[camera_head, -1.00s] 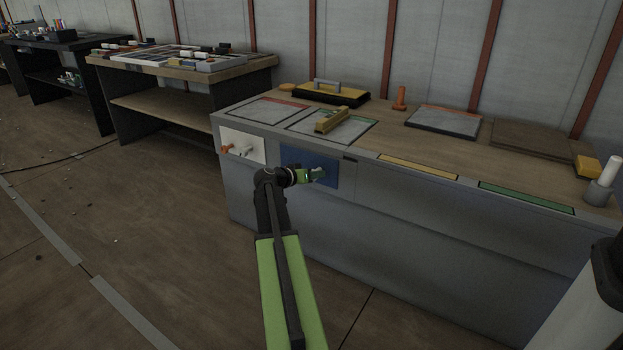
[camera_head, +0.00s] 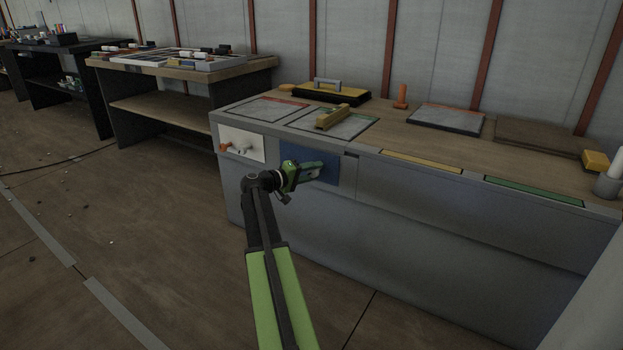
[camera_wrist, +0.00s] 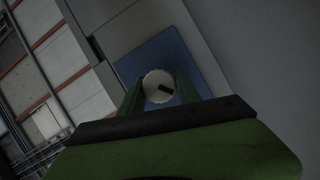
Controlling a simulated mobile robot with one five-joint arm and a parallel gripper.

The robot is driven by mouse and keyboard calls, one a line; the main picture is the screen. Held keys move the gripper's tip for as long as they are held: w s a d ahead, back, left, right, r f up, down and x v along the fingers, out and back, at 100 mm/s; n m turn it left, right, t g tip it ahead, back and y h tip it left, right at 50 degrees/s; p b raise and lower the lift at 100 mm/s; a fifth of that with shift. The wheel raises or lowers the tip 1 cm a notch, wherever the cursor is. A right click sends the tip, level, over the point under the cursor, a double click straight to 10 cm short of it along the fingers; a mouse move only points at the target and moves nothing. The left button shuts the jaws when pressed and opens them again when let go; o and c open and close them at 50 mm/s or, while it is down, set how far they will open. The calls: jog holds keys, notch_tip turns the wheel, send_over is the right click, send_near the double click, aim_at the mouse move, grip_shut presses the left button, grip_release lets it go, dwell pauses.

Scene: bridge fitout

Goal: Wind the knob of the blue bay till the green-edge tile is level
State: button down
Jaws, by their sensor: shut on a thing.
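The blue bay (camera_head: 325,158) is a blue panel on the front of the grey bench. My gripper (camera_head: 314,171) reaches it from the left and hides its knob in the head view. In the wrist view the round white knob (camera_wrist: 152,84) with a dark mark sits between my two fingers, in front of the blue panel (camera_wrist: 165,54). My gripper is shut on it. Above the bay, a grey tile (camera_head: 355,127) with a dark green edge lies in the bench top, with a yellow level-like tool (camera_head: 332,117) on it. Its tilt is too small to tell.
The floor left of the bench is open.

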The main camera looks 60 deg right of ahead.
jog(key=shift+n+g+b, duration=0.3)
jog(key=shift+n+b, duration=0.15)
jog(key=shift+n, duration=0.25)
jog(key=shift+h, duration=0.3)
jog(key=c, duration=0.9)
grip_release()
jog(key=shift+o, duration=0.2)
jog(key=v, duration=1.7)
jog(key=shift+a+p, duration=0.3)
jog(key=shift+p, duration=0.15)
jog(key=shift+w, duration=0.1)
